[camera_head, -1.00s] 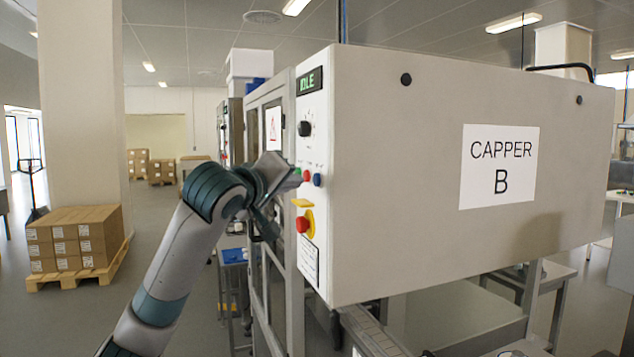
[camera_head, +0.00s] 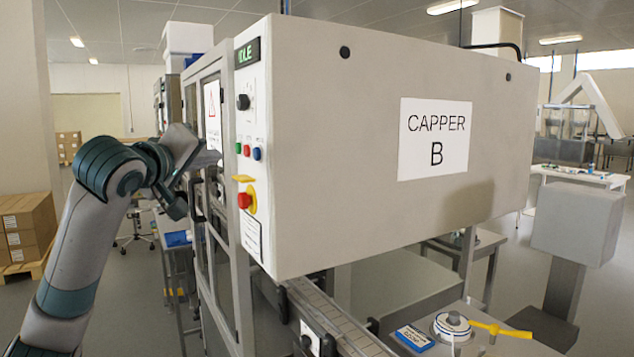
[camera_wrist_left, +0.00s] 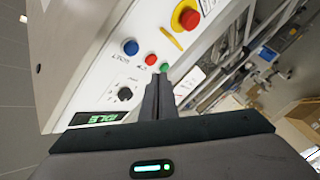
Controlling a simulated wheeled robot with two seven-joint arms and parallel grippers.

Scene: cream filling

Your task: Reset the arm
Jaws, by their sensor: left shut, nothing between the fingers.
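My left arm comes in from the left in the head view, and its left gripper (camera_head: 214,159) is just left of the control panel (camera_head: 252,105) of the Capper B machine (camera_head: 340,180). The fingers are closed together and empty. They appear a little apart from the green button (camera_head: 238,148). In the left wrist view the shut fingertips (camera_wrist_left: 160,82) point at the panel, close below the green button (camera_wrist_left: 164,67) in the picture. The red button (camera_wrist_left: 151,59) and blue button (camera_wrist_left: 130,47) are beside it. The panel display reads IDLE (camera_wrist_left: 97,118). My right gripper is not in view.
The machine's glazed door frame (camera_head: 215,215) stands close behind the gripper. A red emergency stop (camera_head: 245,200) sits lower on the panel. A conveyor (camera_head: 330,315) runs below the machine. Boxes on a pallet (camera_head: 25,228) stand at far left, with open floor between.

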